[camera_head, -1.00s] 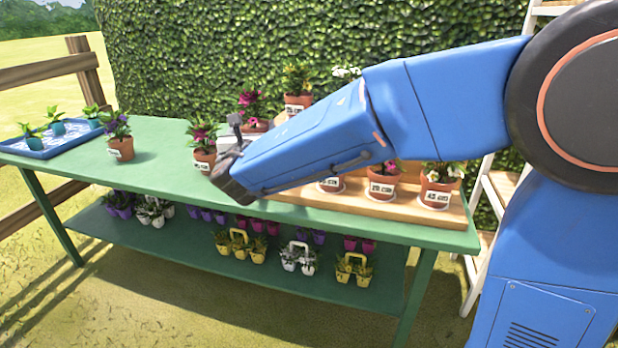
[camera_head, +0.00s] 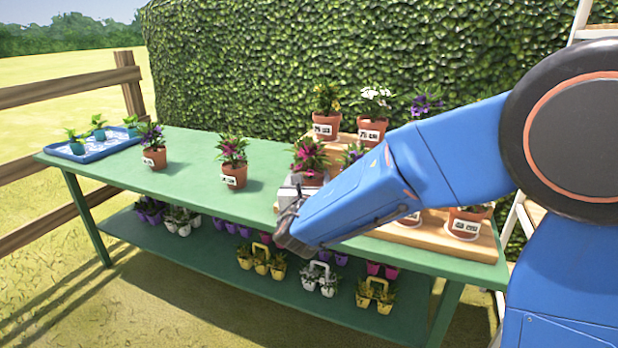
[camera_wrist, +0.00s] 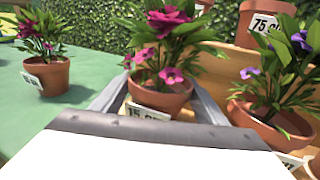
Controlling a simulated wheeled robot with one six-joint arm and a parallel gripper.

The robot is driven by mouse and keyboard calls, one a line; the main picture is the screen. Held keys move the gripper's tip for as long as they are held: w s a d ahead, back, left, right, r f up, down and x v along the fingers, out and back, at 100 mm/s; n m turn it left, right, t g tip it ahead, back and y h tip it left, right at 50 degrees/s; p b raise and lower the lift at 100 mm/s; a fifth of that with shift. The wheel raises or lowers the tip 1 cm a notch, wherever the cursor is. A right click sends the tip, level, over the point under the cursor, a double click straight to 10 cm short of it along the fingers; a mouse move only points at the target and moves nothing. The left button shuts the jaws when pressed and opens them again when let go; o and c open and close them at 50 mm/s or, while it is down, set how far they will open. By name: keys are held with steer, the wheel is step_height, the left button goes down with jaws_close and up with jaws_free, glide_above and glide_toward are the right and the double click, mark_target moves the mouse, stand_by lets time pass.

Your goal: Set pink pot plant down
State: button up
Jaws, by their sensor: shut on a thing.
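The pink pot plant (camera_head: 309,160), magenta flowers in a terracotta pot, is in my gripper near the left end of the wooden stand. In the wrist view the plant (camera_wrist: 160,92) stands roughly upright between the two grey fingers (camera_wrist: 160,108), which are shut on its pot. Its white price label faces me, partly hidden by the gripper's edge. In the head view my gripper (camera_head: 302,190) is at the pot, and my wrist hides what lies below. I cannot tell whether the pot's base touches a surface.
A similar pink-flowered pot (camera_head: 234,175) and a purple-flowered pot (camera_head: 154,158) stand on the green table (camera_head: 190,175). A purple-flowered pot (camera_wrist: 275,122) stands close on the right. The stepped wooden stand (camera_head: 480,238) holds several pots. A blue tray (camera_head: 88,150) is far left.

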steer(key=shift+f, duration=0.1)
steer(key=o, duration=1.5)
steer(key=shift+o, duration=0.2)
steer(key=shift+s+a, duration=0.1)
steer(key=shift+s, duration=0.1)
steer(key=s, duration=1.1)
steer(key=shift+s+a, duration=0.15)
steer(key=shift+s, duration=0.2)
